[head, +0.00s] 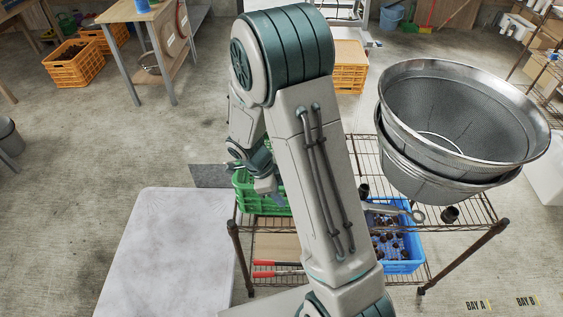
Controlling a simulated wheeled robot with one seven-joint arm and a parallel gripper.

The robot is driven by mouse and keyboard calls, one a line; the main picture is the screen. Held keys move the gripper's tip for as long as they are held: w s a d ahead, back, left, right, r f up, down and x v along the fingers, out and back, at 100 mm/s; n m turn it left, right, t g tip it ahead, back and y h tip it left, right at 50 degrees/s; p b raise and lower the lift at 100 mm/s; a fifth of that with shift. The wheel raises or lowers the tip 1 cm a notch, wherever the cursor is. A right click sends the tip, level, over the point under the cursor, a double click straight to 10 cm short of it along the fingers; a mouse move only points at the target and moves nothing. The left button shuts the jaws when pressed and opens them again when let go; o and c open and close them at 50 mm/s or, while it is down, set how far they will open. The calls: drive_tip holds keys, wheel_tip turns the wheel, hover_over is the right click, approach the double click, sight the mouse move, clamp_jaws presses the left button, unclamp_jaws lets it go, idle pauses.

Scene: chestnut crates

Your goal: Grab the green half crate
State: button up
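The green half crate (254,200) stands on the upper wire shelf of a rack, at its left end. Its right part is hidden behind my arm. My gripper (267,186) is over the crate and points down at it. The fingers are small and partly hidden by my arm, so I cannot tell whether they are open or shut, or whether they touch the crate.
The wire rack (470,222) also carries stacked steel sieves (460,110) at right. A blue crate (407,266) with dark chestnuts sits lower. A pale table (170,250) is at left. Orange crates (73,68) stand farther back on open floor.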

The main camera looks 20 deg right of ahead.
drive_tip(key=shift+f, duration=0.1)
drive_tip(key=shift+c, duration=0.3)
clamp_jaws()
idle(1.0)
drive_tip(key=shift+w, duration=0.1)
